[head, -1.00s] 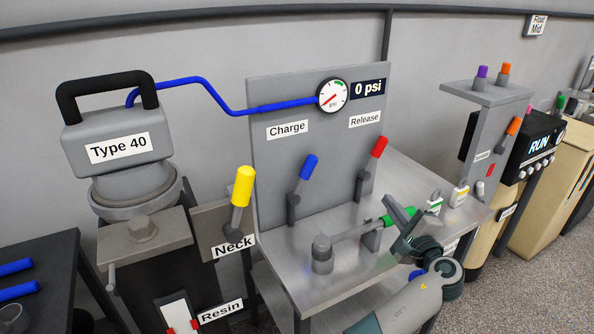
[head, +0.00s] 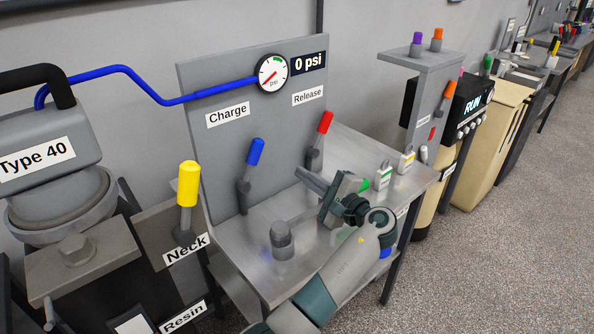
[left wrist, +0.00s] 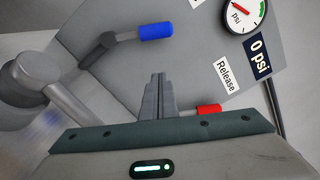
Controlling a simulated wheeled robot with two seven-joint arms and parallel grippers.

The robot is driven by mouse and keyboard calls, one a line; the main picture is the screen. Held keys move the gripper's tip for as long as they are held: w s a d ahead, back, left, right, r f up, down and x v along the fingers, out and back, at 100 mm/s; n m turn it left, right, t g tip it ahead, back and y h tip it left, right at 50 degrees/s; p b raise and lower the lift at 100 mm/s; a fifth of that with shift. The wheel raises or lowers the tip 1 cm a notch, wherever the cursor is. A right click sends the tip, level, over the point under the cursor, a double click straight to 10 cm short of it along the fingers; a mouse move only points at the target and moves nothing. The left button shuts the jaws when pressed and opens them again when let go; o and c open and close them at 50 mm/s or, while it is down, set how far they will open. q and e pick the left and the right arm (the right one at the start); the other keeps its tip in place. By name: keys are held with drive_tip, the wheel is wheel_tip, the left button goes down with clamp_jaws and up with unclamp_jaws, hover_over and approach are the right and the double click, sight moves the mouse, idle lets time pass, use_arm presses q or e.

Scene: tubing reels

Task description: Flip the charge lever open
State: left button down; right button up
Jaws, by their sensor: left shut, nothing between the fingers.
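The charge lever, with a blue handle (head: 255,152), stands upright and tilted slightly right on the grey panel under the "Charge" label (head: 228,114). In the left wrist view its blue handle (left wrist: 157,32) is at the upper left, ahead of the fingertips. My left gripper (head: 302,174) is shut and empty in front of the panel, right of the charge lever and apart from it. Its closed fingers (left wrist: 158,80) point at the panel. The red release lever (head: 324,123) is just above the fingers, and its red handle (left wrist: 208,109) is partly hidden in the wrist view. My right gripper is not in view.
A "0 psi" gauge (head: 272,73) tops the panel. Two small tagged items (head: 383,177) sit at the bench's right. A yellow lever (head: 188,184) is at left.

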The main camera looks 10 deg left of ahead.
sight(251, 165)
use_arm(q)
drive_tip(key=w+a+r+p, duration=0.1)
drive_tip(key=w+a+p, duration=0.2)
drive_tip(key=a+p, duration=0.3)
drive_tip(key=shift+w+a+r+p, duration=0.25)
drive_tip(key=shift+a+r+p, duration=0.1)
drive_tip(key=shift+a, duration=1.6)
